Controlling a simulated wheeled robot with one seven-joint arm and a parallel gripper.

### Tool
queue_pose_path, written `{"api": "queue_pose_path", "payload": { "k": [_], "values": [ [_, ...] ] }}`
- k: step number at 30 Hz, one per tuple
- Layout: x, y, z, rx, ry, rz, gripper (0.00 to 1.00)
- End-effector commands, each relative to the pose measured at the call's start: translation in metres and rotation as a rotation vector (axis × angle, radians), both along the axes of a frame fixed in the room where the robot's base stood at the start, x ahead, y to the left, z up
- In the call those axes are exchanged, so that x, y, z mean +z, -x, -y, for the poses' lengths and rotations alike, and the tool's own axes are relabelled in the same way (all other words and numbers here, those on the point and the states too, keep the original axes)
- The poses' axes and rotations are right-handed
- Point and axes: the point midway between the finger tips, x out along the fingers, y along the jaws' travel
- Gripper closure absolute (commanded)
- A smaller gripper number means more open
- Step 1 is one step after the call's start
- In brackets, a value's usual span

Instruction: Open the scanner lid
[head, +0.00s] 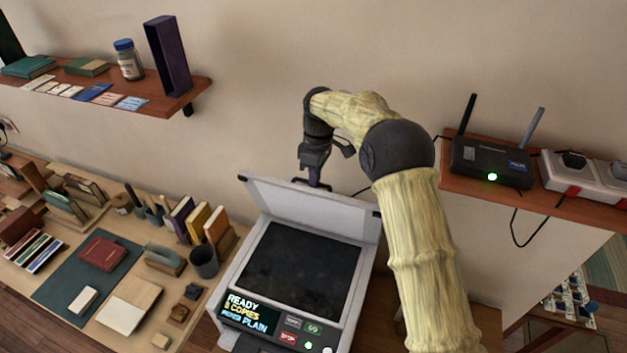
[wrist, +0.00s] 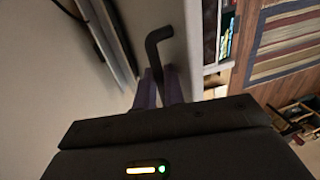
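The scanner (head: 234,275) stands on a surface in the lower middle of the head view. Its lid (head: 312,208) is raised and stands steeply along the back edge, leaving the dark glass (head: 300,268) uncovered. My gripper (head: 316,181) is at the lid's top edge, near its middle, pointing down. In the wrist view, its two purple fingers (wrist: 164,88) are close together around the end of a dark bent bar (wrist: 156,50), which looks like the lid's handle. The fingertips' exact contact is partly hidden.
A shelf with a router (head: 491,163) and a power strip (head: 585,178) is on the right wall. A shelf (head: 150,92) with books and a jar is upper left. A cluttered desk (head: 85,268) lies left of the scanner. The wall is close behind my gripper.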

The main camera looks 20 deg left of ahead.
Motion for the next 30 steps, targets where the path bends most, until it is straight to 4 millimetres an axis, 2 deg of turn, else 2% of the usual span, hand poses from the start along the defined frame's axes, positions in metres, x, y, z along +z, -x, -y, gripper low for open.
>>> {"api": "queue_pose_path", "payload": {
  "k": [1,3,4,30],
  "values": [
    [-0.0104,-0.0048,0.0068,-0.006,0.012,0.004,0.83],
    [-0.0102,-0.0042,0.0063,-0.005,0.012,0.003,0.7],
    [-0.0102,-0.0037,0.0059,-0.004,0.013,0.002,0.68],
    [-0.005,0.0001,-0.0009,0.007,0.009,-0.004,0.68]
  ]
}}
